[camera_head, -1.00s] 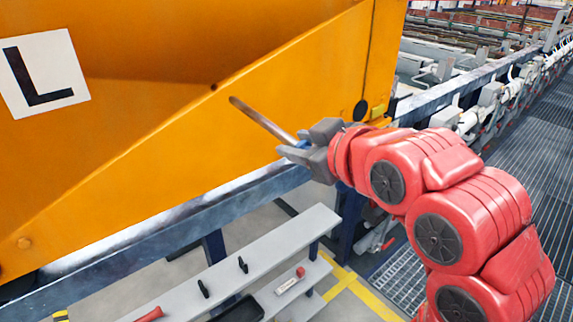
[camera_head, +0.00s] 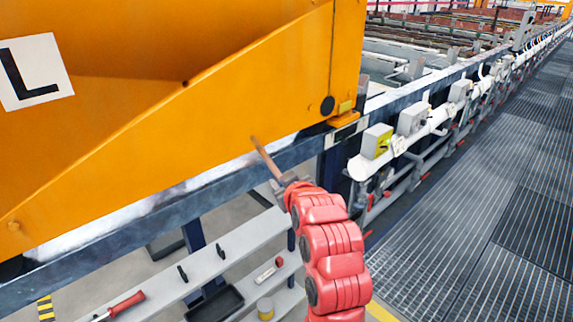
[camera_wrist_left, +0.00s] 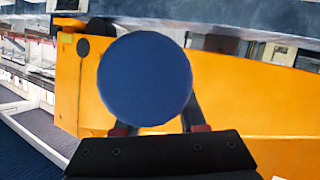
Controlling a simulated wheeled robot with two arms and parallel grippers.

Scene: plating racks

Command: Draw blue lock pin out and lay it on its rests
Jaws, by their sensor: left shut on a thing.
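The lock pin (camera_head: 266,157) is a bare metal rod held in my left gripper (camera_head: 277,184), tilted, its far tip in front of the orange panel's lower edge. The rod is clear of the small dark hole (camera_head: 185,83) in the panel. In the left wrist view the pin's round blue head (camera_wrist_left: 145,78) fills the space between the fingers and hides their tips. Two small black upright holders, the left one (camera_head: 182,273) and the right one (camera_head: 221,251), stand empty on the grey shelf (camera_head: 160,291), below and left of the gripper. My right gripper is not in view.
The orange panel (camera_head: 230,110) marked L fills the upper left. A dark blue rail (camera_head: 110,233) runs under it. The grated walkway (camera_head: 460,220) is clear.

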